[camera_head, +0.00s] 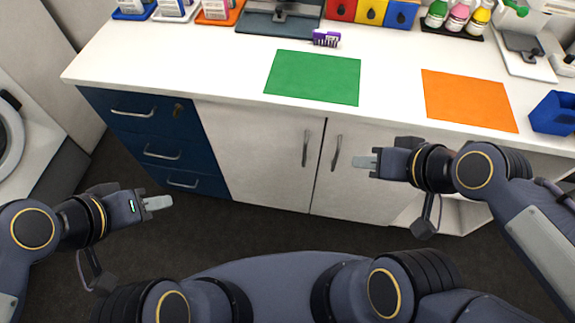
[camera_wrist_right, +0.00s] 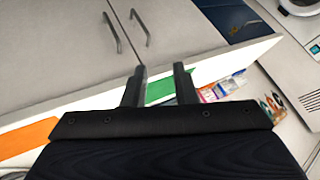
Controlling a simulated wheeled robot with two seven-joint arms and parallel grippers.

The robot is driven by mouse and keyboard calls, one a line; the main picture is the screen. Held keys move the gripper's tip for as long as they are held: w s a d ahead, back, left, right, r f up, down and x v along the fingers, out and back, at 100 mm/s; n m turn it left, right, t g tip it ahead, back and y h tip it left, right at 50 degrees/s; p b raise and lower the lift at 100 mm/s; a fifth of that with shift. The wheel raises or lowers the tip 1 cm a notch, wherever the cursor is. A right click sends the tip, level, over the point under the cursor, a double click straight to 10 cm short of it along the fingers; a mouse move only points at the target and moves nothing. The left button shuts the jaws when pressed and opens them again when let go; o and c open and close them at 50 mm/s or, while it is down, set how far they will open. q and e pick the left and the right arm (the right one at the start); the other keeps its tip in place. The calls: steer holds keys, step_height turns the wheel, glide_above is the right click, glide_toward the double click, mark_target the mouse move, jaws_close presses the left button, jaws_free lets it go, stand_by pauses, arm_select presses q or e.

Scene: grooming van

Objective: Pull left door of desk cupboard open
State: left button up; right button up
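The desk cupboard has two closed pale doors. The left door (camera_head: 255,150) has a vertical grey bar handle (camera_head: 306,148) by its right edge. The right door (camera_head: 365,190) has a matching handle (camera_head: 337,152). My right gripper (camera_head: 364,162) is in front of the right door, to the right of both handles. In the right wrist view, which is turned over, its fingers (camera_wrist_right: 160,78) are apart with nothing between them, and the left door's handle (camera_wrist_right: 140,27) is beyond them. My left gripper (camera_head: 157,203) is before the blue drawers, away from the doors; its finger gap is hidden.
Blue drawers (camera_head: 150,138) with bar handles stand left of the cupboard. The white worktop (camera_head: 210,65) overhangs the doors and bears a green mat (camera_head: 313,78), an orange mat (camera_head: 466,100) and a purple brush (camera_head: 326,38). The dark floor (camera_head: 235,228) before the cupboard is clear.

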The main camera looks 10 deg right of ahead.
steer(key=w+a+f+t+y+b, duration=0.1)
steer(key=w+a+f+t+b, duration=0.4)
steer(key=w+f+b, duration=0.55)
steer(key=t+h+b, duration=0.3)
steer(key=b, duration=1.2)
glide_toward(305, 157)
steer(key=w+a+r, duration=0.3)
step_height(305, 157, down, 6)
steer(key=t+h+b, duration=0.3)
steer(key=h+b, duration=0.1)
steer(key=b, duration=0.2)
steer(key=w, duration=0.2)
steer(key=w+d, duration=0.1)
steer(key=w, duration=0.1)
steer(key=w+b, duration=0.1)
steer(key=w, duration=0.2)
steer(key=shift+w+d+r, duration=0.1)
steer(key=shift+d+r, duration=0.1)
steer(key=shift+r, duration=0.15)
jaws_close()
